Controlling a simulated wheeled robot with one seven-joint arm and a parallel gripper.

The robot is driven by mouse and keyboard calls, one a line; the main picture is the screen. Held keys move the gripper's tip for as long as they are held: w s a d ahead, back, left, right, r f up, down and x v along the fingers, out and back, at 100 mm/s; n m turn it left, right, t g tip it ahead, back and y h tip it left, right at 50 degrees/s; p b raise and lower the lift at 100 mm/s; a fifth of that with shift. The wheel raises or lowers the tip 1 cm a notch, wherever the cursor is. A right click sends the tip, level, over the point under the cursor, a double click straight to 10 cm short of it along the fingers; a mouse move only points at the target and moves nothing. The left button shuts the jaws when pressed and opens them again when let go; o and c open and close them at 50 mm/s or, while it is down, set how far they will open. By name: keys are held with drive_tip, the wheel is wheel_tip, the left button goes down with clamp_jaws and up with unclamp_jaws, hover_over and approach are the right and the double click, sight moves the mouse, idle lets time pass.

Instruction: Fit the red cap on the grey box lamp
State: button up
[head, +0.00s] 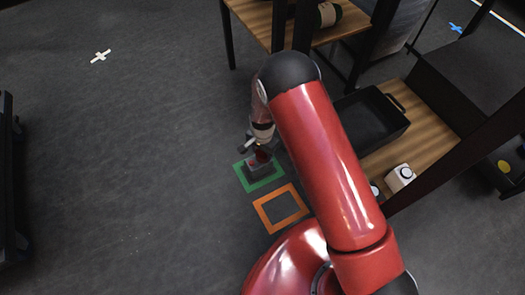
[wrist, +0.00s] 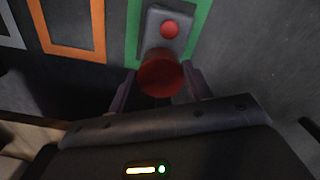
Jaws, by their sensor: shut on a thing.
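The grey box (wrist: 179,47) lies on the floor inside a green square outline, with a round red lamp (wrist: 170,29) on its top face. The box also shows in the head view (head: 261,175), partly covered by my gripper. The red cap (wrist: 160,74) is held between the two fingers of my gripper (wrist: 160,84), just beside the lamp in the wrist view and overlapping the box's near end. The lamp shows uncovered. The gap between cap and box is hard to judge. In the head view my gripper (head: 260,148) is over the box's far side.
An orange square outline (head: 281,208) lies beside the green one (head: 248,185), and its inside is empty. A wooden shelf with a black tray (head: 370,122) and a white box (head: 400,177) stands to the right. Open dark floor lies to the left.

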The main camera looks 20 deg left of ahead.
sight(262, 153)
drive_tip(key=shift+f+b, duration=0.55)
drive_tip(key=shift+f, duration=0.15)
drive_tip(key=o, duration=0.7)
drive_tip(key=shift+r, duration=0.1)
drive_tip(key=shift+r+p, duration=3.3)
drive_tip(key=shift+r, duration=2.2)
